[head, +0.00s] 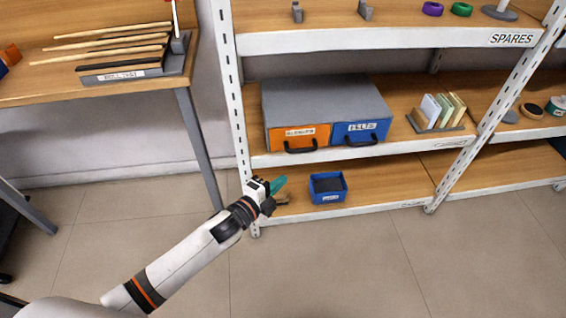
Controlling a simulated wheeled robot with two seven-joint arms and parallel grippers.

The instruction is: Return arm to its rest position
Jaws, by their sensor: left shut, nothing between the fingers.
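My left arm reaches in from the bottom left, and its gripper (279,185) is at the front of the shelving unit's lowest shelf. My right gripper is not in the picture.
The shelving unit's white upright (237,110) stands close behind my left gripper. Above are a grey cabinet with an orange drawer (299,135) and a blue drawer (361,130). A wooden table (40,88) with rods on a rack stands at left. The floor (340,265) in front is clear.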

